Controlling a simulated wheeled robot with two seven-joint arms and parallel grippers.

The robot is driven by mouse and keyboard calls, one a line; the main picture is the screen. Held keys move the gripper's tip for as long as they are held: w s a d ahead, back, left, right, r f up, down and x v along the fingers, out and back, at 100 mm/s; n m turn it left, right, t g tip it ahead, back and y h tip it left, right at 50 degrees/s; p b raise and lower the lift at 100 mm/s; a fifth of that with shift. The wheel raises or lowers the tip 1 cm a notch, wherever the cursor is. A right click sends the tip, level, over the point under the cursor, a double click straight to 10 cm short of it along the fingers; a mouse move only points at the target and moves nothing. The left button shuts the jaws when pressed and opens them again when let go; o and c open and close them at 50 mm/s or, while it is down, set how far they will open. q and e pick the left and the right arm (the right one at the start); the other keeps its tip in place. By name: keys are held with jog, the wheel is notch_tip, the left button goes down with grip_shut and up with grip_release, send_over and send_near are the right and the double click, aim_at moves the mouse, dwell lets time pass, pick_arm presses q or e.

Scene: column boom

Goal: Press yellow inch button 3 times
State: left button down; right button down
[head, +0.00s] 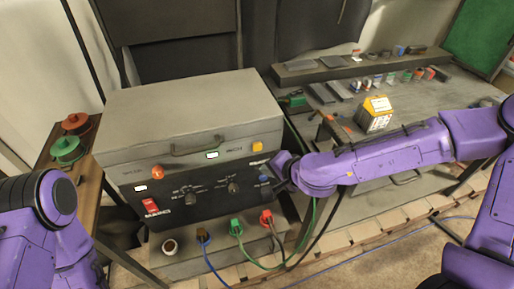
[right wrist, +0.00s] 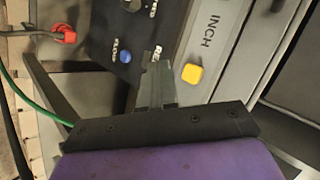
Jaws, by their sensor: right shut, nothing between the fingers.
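The yellow inch button (head: 257,147) is a small rounded square at the right end of the grey upper strip of the machine's front. In the right wrist view the yellow button (right wrist: 193,73) sits beside the INCH lettering, with nothing covering it. My right gripper (right wrist: 158,80) is shut and empty. Its fingertips are in front of the black panel's edge, beside the yellow button in the wrist view, between it and a blue knob (right wrist: 124,57). Whether they touch the panel I cannot tell. My left arm shows at the lower left, but its gripper is out of view.
The machine (head: 180,110) has a grey lid with a handle, an orange lamp (head: 157,172) and a red switch (head: 150,207). Cables with red and green plugs (head: 237,227) hang below. A bench with small parts and a yellow meter (head: 374,113) stands at right.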

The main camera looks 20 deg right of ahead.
dwell(0.6)
jog(key=s+d+f+n+g+h+b, duration=0.1)
jog(key=s+d+f+g+h, duration=0.15)
jog(key=s+f, duration=0.6)
jog(key=s+d+f+g+h+b, duration=0.1)
jog(key=s+d+f+g+h, duration=0.15)
jog(key=s+f, duration=0.6)
jog(key=s+d+f+n+h, duration=0.2)
jog(key=s+d+f, duration=0.7)
jog(key=s+d, duration=0.1)
jog(key=shift+s+f+n+g+h+b, duration=0.2)
jog(key=shift+f+n+g+h+b, duration=0.1)
jog(key=shift+f+n+b, duration=0.1)
